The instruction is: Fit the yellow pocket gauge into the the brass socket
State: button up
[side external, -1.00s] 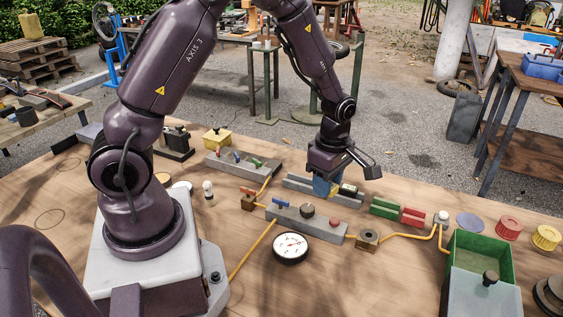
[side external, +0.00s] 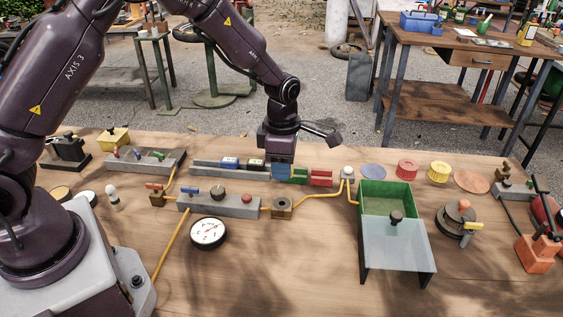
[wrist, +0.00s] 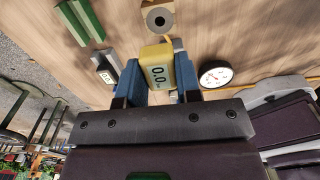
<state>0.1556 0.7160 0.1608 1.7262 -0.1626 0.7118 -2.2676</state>
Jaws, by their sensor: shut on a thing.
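My gripper (side external: 282,174) is above the bench, to the right of a grey rail (side external: 215,171) and behind the brass socket. In the wrist view its two blue fingers (wrist: 157,72) are shut on the sides of the yellow pocket gauge (wrist: 158,66), whose display reads about 0.0. The side view does not show the gauge clearly; the fingers cover it. The brass socket (side external: 282,208) is a square block with a dark round hole, on the bench with a yellow hose beside it. It also shows at the top of the wrist view (wrist: 158,18), apart from the gauge.
Green blocks (side external: 299,174) and red blocks (side external: 321,178) lie right of my gripper. A grey manifold (side external: 228,206), round dial (side external: 208,232) and green bin (side external: 387,193) stand nearby.

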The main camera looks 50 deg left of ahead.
jog(key=shift+f, duration=2.7)
jog(key=shift+f, duration=1.65)
jog(key=o, duration=1)
notch_tip(320, 180, up, 13)
jog(key=shift+r, duration=0.1)
